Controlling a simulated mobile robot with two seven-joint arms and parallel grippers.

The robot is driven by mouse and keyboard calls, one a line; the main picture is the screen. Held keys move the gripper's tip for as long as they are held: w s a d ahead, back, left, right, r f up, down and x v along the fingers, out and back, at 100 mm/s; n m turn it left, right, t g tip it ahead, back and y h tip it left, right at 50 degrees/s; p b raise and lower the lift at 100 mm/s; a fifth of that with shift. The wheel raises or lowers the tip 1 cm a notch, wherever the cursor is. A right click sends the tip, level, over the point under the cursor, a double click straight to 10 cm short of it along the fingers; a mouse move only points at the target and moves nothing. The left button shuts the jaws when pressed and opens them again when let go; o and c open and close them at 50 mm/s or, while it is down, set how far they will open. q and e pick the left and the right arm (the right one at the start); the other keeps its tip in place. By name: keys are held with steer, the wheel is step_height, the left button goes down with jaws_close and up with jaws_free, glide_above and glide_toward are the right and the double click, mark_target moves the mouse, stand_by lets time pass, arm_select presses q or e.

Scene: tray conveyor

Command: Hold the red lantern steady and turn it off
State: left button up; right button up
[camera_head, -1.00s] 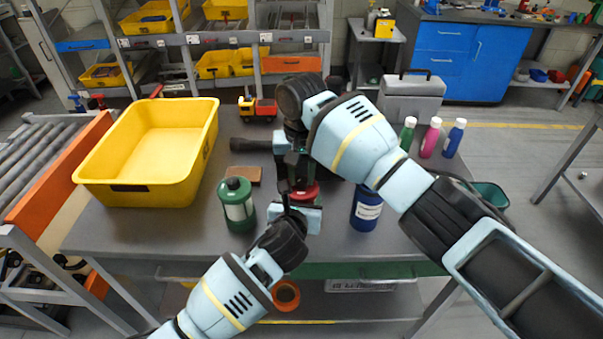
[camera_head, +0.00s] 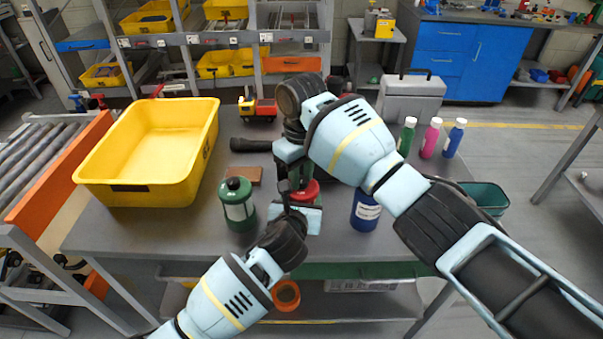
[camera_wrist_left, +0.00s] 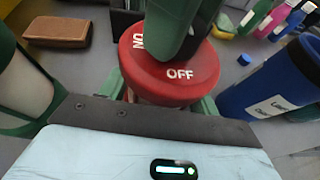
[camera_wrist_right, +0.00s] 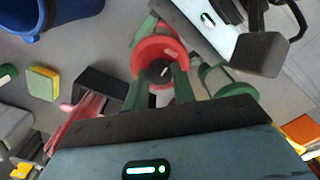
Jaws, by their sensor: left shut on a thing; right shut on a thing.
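The red lantern (camera_head: 304,196) stands on the grey table, mostly hidden between my two grippers. In the left wrist view its round red top (camera_wrist_left: 178,82) carries the words ON and OFF, with OFF toward that camera. My left gripper (camera_head: 302,206) is shut on the lantern low down, its green fingers on either side in that view. My right gripper (camera_head: 298,180) comes from above and is shut on the lantern's top. In the right wrist view its green fingers reach the red lantern (camera_wrist_right: 158,48).
A green lantern (camera_head: 238,208) stands close on the left and a blue bottle (camera_head: 366,208) on the right. A yellow bin (camera_head: 160,190), brown block (camera_head: 245,174), black flashlight (camera_head: 250,145) and toy truck (camera_head: 258,108) lie around. Several bottles (camera_head: 430,140) stand at the right.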

mark_target(302, 179)
arm_select(q)
steer(key=shift+a, duration=0.1)
arm_select(e)
steer(key=shift+r, duration=0.1)
stand_by(0.3)
steer(key=o, duration=1)
step_height(302, 179, up, 12)
arm_select(q)
steer(key=o, duration=1.3)
